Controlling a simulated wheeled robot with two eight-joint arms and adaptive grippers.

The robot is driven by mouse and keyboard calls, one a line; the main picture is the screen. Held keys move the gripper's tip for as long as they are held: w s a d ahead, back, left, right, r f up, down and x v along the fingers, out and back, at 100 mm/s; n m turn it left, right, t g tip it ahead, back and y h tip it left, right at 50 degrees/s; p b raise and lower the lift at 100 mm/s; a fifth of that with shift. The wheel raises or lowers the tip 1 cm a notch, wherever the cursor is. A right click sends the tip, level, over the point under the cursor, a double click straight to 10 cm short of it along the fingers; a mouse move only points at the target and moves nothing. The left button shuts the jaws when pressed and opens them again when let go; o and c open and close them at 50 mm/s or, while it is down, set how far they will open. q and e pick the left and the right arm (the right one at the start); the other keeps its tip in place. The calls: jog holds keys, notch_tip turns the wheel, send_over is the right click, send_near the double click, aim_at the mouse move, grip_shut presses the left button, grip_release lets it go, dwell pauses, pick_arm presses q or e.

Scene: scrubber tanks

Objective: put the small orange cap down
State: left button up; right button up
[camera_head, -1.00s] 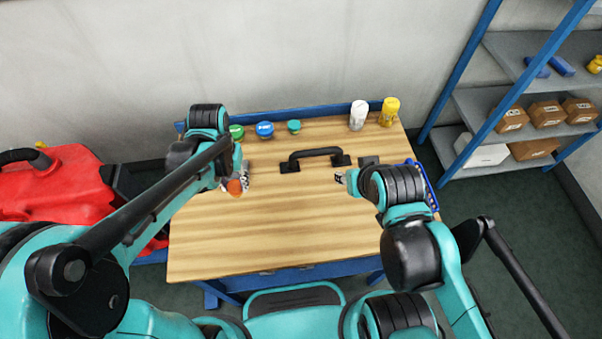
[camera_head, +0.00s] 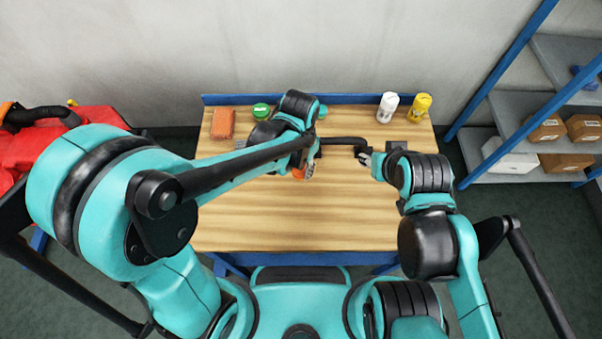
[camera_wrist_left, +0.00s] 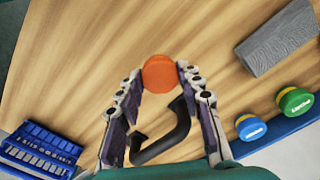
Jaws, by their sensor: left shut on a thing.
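The small orange cap (camera_wrist_left: 160,72) is round and sits between the fingertips of my left gripper (camera_wrist_left: 158,82), which is shut on it. In the head view the orange cap (camera_head: 298,173) shows partly at the left gripper (camera_head: 303,172), over the middle of the wooden table (camera_head: 280,220). I cannot tell how high it is above the wood. The black handle (camera_wrist_left: 165,143) shows between the fingers in the wrist view, and partly behind the arm in the head view (camera_head: 343,141). My right gripper (camera_head: 367,161) is right of the handle; its jaws are too small to read.
A green cap (camera_head: 261,110) stands at the back left, near an orange-red block (camera_head: 222,124). A blue cap (camera_wrist_left: 250,128) shows in the wrist view. A white bottle (camera_head: 387,108) and a yellow bottle (camera_head: 420,108) stand at the back right. The table's front is clear.

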aim_at(300, 173)
pick_arm(q)
jog(key=shift+w+d+f, duration=0.15)
jog(key=shift+w+f, duration=0.25)
jog(key=shift+f, duration=0.05)
jog(key=shift+f+b, duration=0.8)
jog(key=shift+f, duration=0.95)
jog(key=shift+s+f, duration=0.1)
jog(key=o, duration=0.5)
jog(key=shift+f, duration=0.1)
jog(key=o, duration=0.4)
